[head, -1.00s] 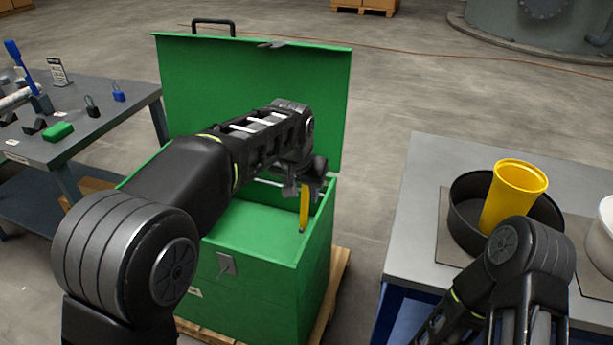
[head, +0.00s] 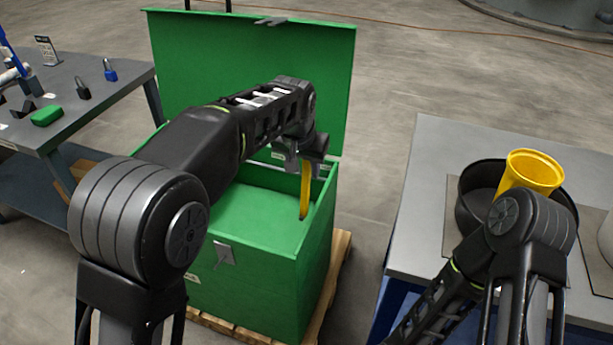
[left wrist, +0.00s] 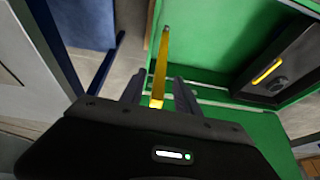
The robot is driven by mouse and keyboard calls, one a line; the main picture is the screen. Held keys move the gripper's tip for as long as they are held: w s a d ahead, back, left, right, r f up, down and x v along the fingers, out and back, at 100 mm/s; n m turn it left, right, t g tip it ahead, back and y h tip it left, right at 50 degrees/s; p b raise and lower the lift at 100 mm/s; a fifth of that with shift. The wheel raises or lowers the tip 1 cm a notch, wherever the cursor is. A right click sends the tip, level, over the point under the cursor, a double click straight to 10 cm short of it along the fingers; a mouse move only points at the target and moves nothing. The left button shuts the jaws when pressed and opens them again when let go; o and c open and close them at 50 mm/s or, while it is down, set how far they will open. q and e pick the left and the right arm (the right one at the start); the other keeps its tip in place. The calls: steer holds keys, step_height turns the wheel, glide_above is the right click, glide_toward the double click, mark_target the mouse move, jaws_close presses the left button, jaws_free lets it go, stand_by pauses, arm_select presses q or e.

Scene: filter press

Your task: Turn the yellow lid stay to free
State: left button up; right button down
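The green box (head: 262,275) stands with its lid (head: 250,75) raised. The yellow lid stay (head: 306,192) is a narrow bar at the box's right side, slanting down towards the box's right rim. My left gripper (head: 303,160) is at the stay's upper part. In the left wrist view, the stay (left wrist: 160,65) runs between the two fingers of my left gripper (left wrist: 158,90). The fingers are apart, with a visible gap on each side of the stay. The stay's end near the palm is hidden. My right arm shows at the lower right, but its gripper is out of view.
A grey table (head: 425,190) at right holds a black round pan (head: 470,212) and a yellow cup (head: 530,172). A table (head: 85,100) at left holds padlocks and a green block (head: 47,115). The box stands on a wooden pallet (head: 340,262). Bare floor lies between box and right table.

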mark_target(306, 177)
arm_select(q)
steer(key=x, duration=0.6)
steer(key=shift+c, duration=0.2)
jaws_close()
stand_by(1.1)
